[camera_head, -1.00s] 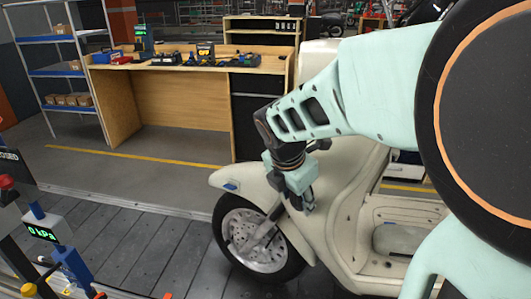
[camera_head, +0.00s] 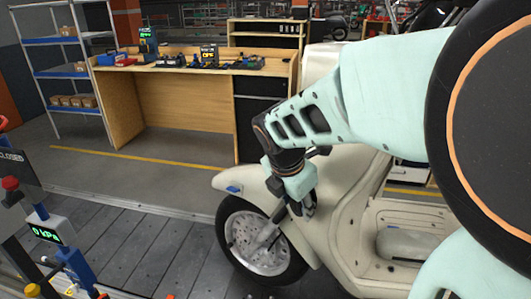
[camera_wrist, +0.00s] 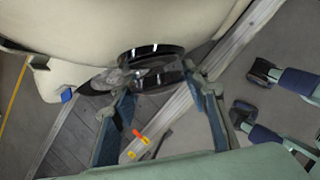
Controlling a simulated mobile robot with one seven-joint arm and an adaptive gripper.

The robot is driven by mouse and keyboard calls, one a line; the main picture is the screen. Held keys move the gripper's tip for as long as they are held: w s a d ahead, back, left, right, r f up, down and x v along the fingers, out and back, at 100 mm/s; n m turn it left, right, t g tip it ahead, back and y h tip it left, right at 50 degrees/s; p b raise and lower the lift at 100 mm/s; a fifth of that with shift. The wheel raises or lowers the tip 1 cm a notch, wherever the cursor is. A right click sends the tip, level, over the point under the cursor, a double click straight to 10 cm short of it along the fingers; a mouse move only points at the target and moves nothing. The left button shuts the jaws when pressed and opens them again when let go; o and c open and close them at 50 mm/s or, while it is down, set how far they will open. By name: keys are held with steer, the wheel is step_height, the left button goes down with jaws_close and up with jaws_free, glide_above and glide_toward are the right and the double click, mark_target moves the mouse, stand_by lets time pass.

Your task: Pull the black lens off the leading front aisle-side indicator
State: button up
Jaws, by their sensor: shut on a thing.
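The cream scooter (camera_head: 345,225) stands on the slatted floor, with its front wheel (camera_head: 262,240) toward the left. My gripper (camera_head: 301,207) is at the scooter's front, beside the body above the wheel. In the wrist view my gripper (camera_wrist: 156,78) has a finger on each side of the glossy black lens (camera_wrist: 152,52), shut on it. The lens sits close against the cream bodywork; I cannot tell whether it is still seated or has come free. In the head view my gripper and wrist hide the lens.
A control stand with a green display (camera_head: 45,233) is at the lower left. A wooden workbench (camera_head: 185,105) and blue-shelved rack (camera_head: 65,70) stand behind. The slatted floor (camera_head: 135,240) left of the wheel is clear.

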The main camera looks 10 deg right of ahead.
steer(key=shift+s+a, duration=0.55)
steer(key=shift+a, duration=0.2)
stand_by(1.2)
steer(key=shift+s+a+r, duration=0.1)
steer(key=shift+s+a, duration=0.5)
steer(key=shift+a, duration=0.2)
steer(key=shift+w+d, duration=0.8)
steer(key=shift+d, duration=0.2)
steer(key=shift+s+a, duration=0.1)
steer(key=shift+s, duration=0.05)
